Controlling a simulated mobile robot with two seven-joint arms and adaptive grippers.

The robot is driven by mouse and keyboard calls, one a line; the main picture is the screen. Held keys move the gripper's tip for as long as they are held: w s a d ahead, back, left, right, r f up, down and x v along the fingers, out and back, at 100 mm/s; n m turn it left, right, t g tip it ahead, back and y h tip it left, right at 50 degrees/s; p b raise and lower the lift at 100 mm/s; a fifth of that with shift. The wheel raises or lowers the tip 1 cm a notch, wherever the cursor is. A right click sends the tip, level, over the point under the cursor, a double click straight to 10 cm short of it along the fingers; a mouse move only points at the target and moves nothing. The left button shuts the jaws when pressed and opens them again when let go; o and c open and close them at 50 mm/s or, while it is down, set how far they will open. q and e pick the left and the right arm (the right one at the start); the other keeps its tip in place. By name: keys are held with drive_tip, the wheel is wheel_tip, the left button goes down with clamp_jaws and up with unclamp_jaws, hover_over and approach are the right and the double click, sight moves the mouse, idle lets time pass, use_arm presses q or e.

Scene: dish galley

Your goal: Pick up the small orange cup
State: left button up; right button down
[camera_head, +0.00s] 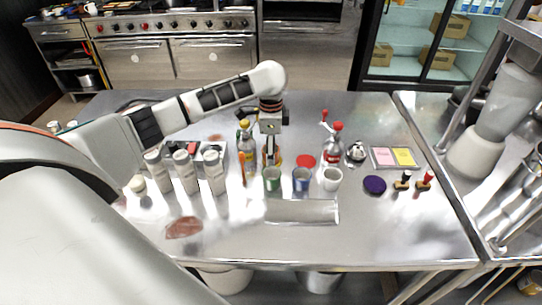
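My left arm reaches in from the left, and its gripper (271,152) points down over the middle of the steel table. An orange patch (276,160) shows at its fingertips, behind the green cup. It may be the small orange cup, but the gripper covers much of it. I cannot tell whether the fingers are closed on it or only around it. A green cup (272,181), a blue cup (301,180) and a white cup (332,179) stand in a row in front. My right gripper is not in view.
A bottle with amber contents (246,155) stands close left of the gripper. Several pale cylindrical containers (187,172) stand farther left. A red disc (306,161) and a red-topped bottle (334,145) are to the right. A pale tray (302,212) lies in front. The table's front right is clear.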

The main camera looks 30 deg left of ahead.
use_arm(q)
drive_tip(key=c, duration=1.3)
drive_tip(key=shift+r, duration=0.2)
drive_tip(key=shift+c, duration=0.2)
